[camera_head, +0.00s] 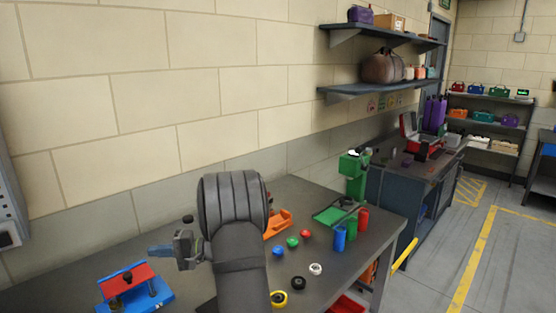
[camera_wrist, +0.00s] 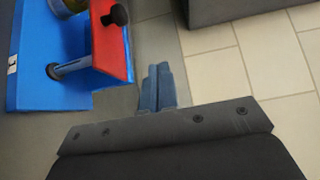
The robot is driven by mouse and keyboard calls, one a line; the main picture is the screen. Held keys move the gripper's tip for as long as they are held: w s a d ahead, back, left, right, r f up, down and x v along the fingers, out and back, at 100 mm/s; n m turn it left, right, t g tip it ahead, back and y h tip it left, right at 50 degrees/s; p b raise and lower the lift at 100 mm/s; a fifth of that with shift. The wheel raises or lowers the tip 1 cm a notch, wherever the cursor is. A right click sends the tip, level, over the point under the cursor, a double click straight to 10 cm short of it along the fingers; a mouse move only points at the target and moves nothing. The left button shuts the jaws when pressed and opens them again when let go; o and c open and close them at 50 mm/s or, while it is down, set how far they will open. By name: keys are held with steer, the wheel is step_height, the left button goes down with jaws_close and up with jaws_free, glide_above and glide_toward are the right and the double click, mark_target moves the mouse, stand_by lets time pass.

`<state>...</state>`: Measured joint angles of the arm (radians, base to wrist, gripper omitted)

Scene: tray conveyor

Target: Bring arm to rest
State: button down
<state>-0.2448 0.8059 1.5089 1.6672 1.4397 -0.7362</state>
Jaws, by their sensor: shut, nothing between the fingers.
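My gripper (camera_head: 158,250) is in the head view at the left of my dark grey arm, pointing left above the table. Its narrow blue-grey fingers also show in the wrist view (camera_wrist: 157,90), closed together with nothing between them. A blue fixture with a red plate (camera_head: 135,287) stands on the table just left of and below the fingertips in the head view. It also shows at the upper left of the wrist view (camera_wrist: 75,45), apart from the fingers. My arm hides part of the table's middle.
A wall with shelves (camera_head: 380,90) stands behind. Open floor (camera_head: 440,262) lies to the right.

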steer(key=s+a+g+h, duration=0.1)
steer(key=s+a+r+g+h, duration=0.1)
steer(key=s+a+r+m+h, duration=0.1)
steer(key=h, duration=0.1)
steer(key=shift+s+a+g, duration=0.25)
steer(key=shift+g, duration=0.15)
steer(key=shift+s+a+r+m+h, duration=0.25)
steer(key=shift+s+a+m+h, duration=0.15)
steer(key=shift+h, duration=0.6)
steer(key=shift+s+a+r+m+h, duration=0.2)
steer(key=shift+r+m+h, duration=0.25)
steer(key=shift+h, duration=0.35)
steer(key=shift+a+r+m+t+h, duration=0.1)
steer(key=shift+r+m+t+h, duration=0.2)
steer(key=shift+m+h, duration=0.25)
step_height(320, 180, up, 9)
steer(key=w+m+t+h, duration=0.3)
steer(key=m+t+h, duration=0.2)
steer(key=m, duration=0.1)
steer(key=x, duration=0.7)
steer(key=shift+s+a+f, duration=0.15)
steer(key=shift+a+f, duration=0.1)
steer(key=shift+a, duration=0.1)
